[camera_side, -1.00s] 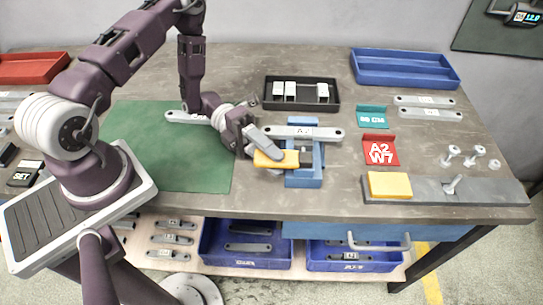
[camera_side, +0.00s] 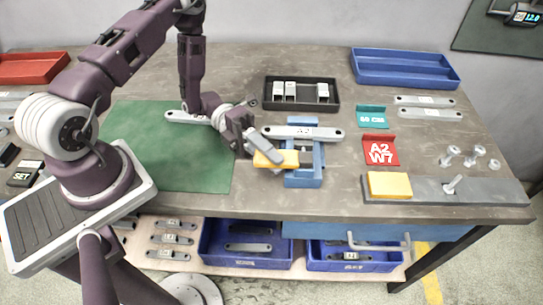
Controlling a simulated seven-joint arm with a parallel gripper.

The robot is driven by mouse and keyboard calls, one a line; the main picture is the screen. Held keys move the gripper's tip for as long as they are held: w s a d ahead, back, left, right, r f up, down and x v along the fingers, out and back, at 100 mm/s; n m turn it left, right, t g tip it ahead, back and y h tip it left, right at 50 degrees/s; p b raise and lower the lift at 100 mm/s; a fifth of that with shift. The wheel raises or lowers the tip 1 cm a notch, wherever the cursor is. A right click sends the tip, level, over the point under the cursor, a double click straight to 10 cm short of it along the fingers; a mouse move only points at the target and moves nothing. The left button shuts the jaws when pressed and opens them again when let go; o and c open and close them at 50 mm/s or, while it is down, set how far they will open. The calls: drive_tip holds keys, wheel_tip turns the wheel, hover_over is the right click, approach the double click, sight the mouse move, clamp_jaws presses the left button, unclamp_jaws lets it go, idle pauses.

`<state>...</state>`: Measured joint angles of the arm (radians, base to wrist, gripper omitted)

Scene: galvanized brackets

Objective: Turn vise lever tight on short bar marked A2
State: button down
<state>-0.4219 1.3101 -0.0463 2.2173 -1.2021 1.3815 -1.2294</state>
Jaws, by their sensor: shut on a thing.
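The short bar (camera_side: 285,131), a grey metal bracket with an A2 label and a hole near each end, lies across the top of the blue vise (camera_side: 304,179). The vise's yellow lever (camera_side: 290,158) points left from the vise, below the bar. My gripper (camera_side: 268,157) is shut on the left part of this lever, its fingers partly covering it. A small dark block sits at the lever's right end. Whether the vise jaws press on the bar cannot be made out.
A red A2 W7 card (camera_side: 380,150) and a teal card (camera_side: 373,116) stand to the right. A grey plate with a yellow block (camera_side: 390,184) lies near the front edge. A black tray (camera_side: 301,93) is behind the vise. The green mat (camera_side: 190,165) is left.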

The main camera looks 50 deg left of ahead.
idle(0.7)
drive_tip(key=shift+s+d+n+t+y, duration=0.1)
drive_tip(key=shift+s+d+n+t, duration=0.15)
drive_tip(key=shift+n+t, duration=0.4)
drive_tip(key=shift+s+d+n+t+y, duration=0.1)
drive_tip(key=shift+d+n+t, duration=0.2)
drive_tip(key=shift+t, duration=0.6)
drive_tip(key=shift+s+d+n+t+y, duration=0.1)
drive_tip(key=shift+s+d+n+t, duration=0.1)
drive_tip(key=shift+n+t, duration=0.45)
drive_tip(key=c, duration=1.4)
unclamp_jaws()
drive_tip(key=shift+a, duration=0.1)
